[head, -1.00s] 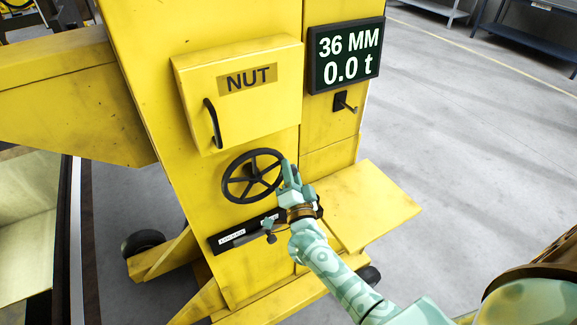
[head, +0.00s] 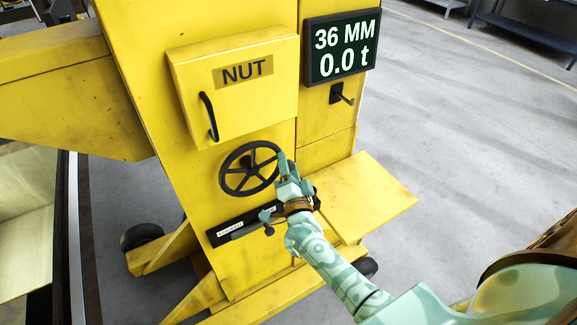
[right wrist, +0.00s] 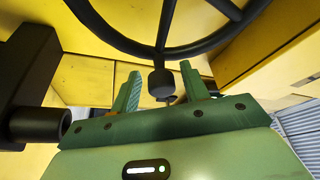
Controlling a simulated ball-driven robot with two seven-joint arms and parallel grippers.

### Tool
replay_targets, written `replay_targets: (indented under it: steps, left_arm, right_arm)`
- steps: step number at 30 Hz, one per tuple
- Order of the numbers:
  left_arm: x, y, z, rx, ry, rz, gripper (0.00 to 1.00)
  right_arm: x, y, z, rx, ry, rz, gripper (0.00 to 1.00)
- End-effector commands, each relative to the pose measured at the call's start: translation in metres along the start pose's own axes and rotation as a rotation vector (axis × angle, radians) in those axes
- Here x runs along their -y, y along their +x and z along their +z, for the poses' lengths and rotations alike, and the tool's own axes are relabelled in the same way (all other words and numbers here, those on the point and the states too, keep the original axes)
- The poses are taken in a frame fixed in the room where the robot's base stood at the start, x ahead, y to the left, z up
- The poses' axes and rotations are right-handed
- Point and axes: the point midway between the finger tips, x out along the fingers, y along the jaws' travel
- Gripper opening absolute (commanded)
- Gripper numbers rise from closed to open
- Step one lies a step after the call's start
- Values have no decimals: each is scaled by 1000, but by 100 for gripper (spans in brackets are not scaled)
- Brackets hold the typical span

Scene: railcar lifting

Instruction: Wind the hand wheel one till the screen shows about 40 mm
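The black hand wheel (head: 231,189) is on the yellow machine front, below the NUT box. Its rim and spokes also show at the top of the right wrist view (right wrist: 163,25). The screen (head: 341,49) reads 36 MM and 0.0 t. My right gripper (head: 284,161) is at the wheel's right edge. In the right wrist view its two fingers (right wrist: 160,88) stand apart. A black knob (right wrist: 163,86) on the wheel appears between them, with a gap on each side. My left gripper is not in view.
The yellow NUT box (head: 240,105) with a black handle juts out above the wheel. A dark labelled strip (head: 225,232) with a small lever lies below it. A black crank peg (head: 343,95) sits under the screen. A yellow ledge (head: 370,195) sticks out to the right.

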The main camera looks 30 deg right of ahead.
Motion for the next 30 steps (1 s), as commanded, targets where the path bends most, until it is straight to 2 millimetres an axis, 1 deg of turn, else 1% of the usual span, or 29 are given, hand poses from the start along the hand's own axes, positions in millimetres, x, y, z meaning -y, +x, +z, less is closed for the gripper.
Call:
replay_targets:
  steps: [6, 8, 10, 14, 18, 21, 24, 27, 30]
  left_arm:
    - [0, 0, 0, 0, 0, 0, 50]
    - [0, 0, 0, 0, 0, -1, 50]
    - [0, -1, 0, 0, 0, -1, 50]
    - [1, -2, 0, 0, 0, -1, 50]
    - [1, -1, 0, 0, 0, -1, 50]
    - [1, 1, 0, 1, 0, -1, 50]
    - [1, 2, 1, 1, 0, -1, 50]
    - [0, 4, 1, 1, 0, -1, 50]
    - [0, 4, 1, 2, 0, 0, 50]
  right_arm:
    - [0, -2, 0, -1, 1, -1, 45]
    - [0, -6, 0, -1, 1, 0, 45]
    - [0, -17, 0, 0, 1, 1, 45]
    - [-1, -47, 0, 1, 0, 3, 45]
    - [-1, -87, 0, 2, 0, 3, 45]
    - [-1, -113, 0, 1, 0, 3, 45]
    - [-1, -135, 1, 1, 0, 2, 45]
    - [-1, -150, 0, 1, 0, 2, 45]
    - [0, -159, 0, 0, 0, 0, 45]
